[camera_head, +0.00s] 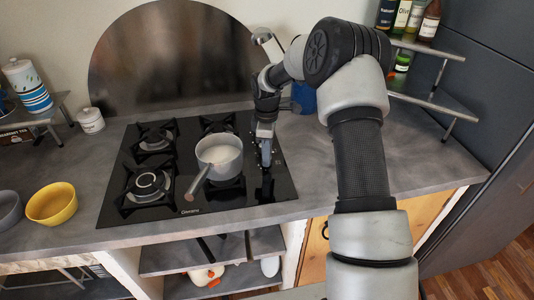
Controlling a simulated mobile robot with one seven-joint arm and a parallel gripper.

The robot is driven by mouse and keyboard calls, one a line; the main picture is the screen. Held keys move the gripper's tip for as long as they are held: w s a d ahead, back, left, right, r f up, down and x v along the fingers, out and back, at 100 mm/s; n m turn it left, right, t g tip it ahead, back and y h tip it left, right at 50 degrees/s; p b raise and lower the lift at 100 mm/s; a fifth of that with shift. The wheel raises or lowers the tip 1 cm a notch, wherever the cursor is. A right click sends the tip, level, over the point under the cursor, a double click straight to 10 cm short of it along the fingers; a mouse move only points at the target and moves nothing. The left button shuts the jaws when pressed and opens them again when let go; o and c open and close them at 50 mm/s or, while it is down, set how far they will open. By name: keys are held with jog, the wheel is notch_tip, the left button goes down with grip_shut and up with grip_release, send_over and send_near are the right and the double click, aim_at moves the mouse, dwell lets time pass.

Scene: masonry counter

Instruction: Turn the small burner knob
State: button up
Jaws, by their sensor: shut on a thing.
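The black glass cooktop (245,205) is set in the grey counter. Its knobs lie along the right side, dark on dark and hard to tell apart. My gripper (266,162) points down over this knob strip and is shut on a knob. The fingers mostly hide that knob, so its turn angle cannot be read. A grey saucepan (219,152) with a wooden-ended handle stands on a right-hand burner, just left of my gripper. The front left burner (148,185) is bare.
A yellow bowl (52,204) and a grey bowl (8,210) stand at the left. A white canister (90,120) is behind them. A bottle shelf (432,98) is at the right. The counter right of the cooktop is mostly clear.

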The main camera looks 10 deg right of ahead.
jog(key=shift+n, duration=0.6)
jog(key=o, duration=1.1)
jog(key=shift+c, duration=0.2)
notch_tip(320, 180, up, 18)
jog(key=shift+f, duration=0.25)
